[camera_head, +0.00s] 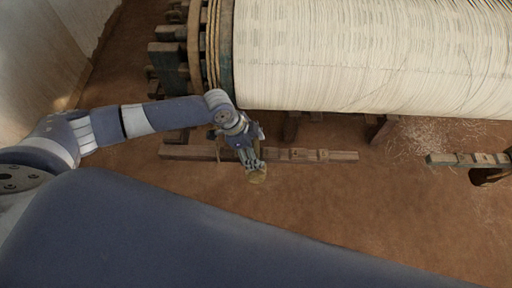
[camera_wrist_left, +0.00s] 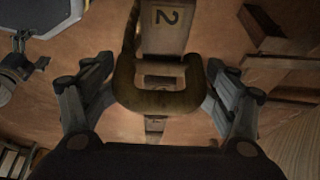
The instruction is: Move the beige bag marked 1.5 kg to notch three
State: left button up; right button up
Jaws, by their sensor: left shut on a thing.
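My left gripper (camera_head: 252,164) is over the near side of a notched wooden bar (camera_head: 310,155) in the head view. A small beige thing (camera_head: 258,176) shows at its fingertips. In the left wrist view, the fingers sit on both sides of a brown-olive loop (camera_wrist_left: 158,102), and the gripper is shut on it. I take it for the top of the beige bag; no weight mark is readable and the rest is hidden. The bar with a "2" label (camera_wrist_left: 166,17) lies beyond the loop. I cannot tell whether the loop touches the bar. My right gripper is not in view.
A large roll of cream warp threads (camera_head: 370,55) fills the upper right, with a wooden end wheel and ropes at its left. A second short wooden bar (camera_head: 465,159) is at the right edge. The earth floor (camera_head: 400,220) in front is clear. A pale wall (camera_head: 45,50) stands at left.

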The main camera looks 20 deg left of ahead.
pick_arm(q)
jog(key=shift+w+d+r, duration=0.1)
jog(key=shift+r, duration=0.05)
jog(key=o, duration=2)
jog(key=shift+o, duration=0.6)
jog(key=shift+s+f, duration=0.25)
jog(key=shift+f, duration=0.05)
jog(key=shift+a+r, duration=0.25)
jog(key=shift+r, duration=0.1)
jog(key=v, duration=0.4)
jog(key=shift+w+r, duration=0.15)
jog(key=shift+r, duration=0.25)
jog(key=s+a, duration=0.1)
jog(key=a, duration=0.2)
jog(key=s+a, duration=0.1)
jog(key=a, duration=0.3)
jog(key=s+a, duration=0.2)
jog(key=a, duration=0.2)
jog(key=shift+a+f, duration=0.1)
jog(key=shift+a, duration=0.1)
